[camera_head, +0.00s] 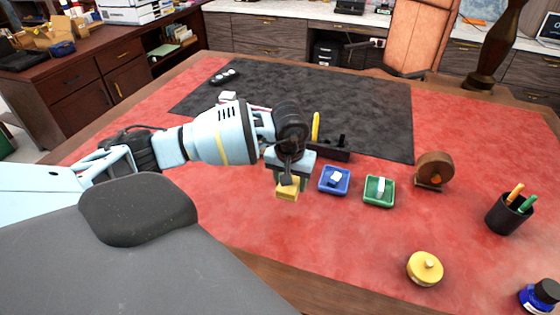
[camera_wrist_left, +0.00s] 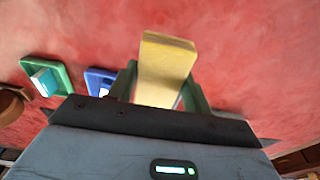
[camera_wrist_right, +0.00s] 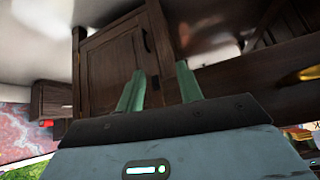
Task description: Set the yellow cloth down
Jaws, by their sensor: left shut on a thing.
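The yellow cloth (camera_head: 287,192) looks like a small folded pale-yellow block over the red desk top. My left gripper (camera_head: 288,180) is shut on it and points down, left of the blue tray. In the left wrist view the cloth (camera_wrist_left: 165,62) sits between the two green fingers and sticks out past their tips. I cannot tell whether its lower end touches the desk. My right gripper (camera_wrist_right: 160,68) is open and empty, facing a dark wooden cabinet; it is outside the head view.
A blue tray (camera_head: 347,190) and a green tray (camera_head: 367,203), each holding a small item, stand right of the cloth. A dark mat (camera_head: 380,110) lies behind. A yellow round lidded item (camera_head: 425,268) and pen cup (camera_head: 507,215) are further right. Red desk in front is clear.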

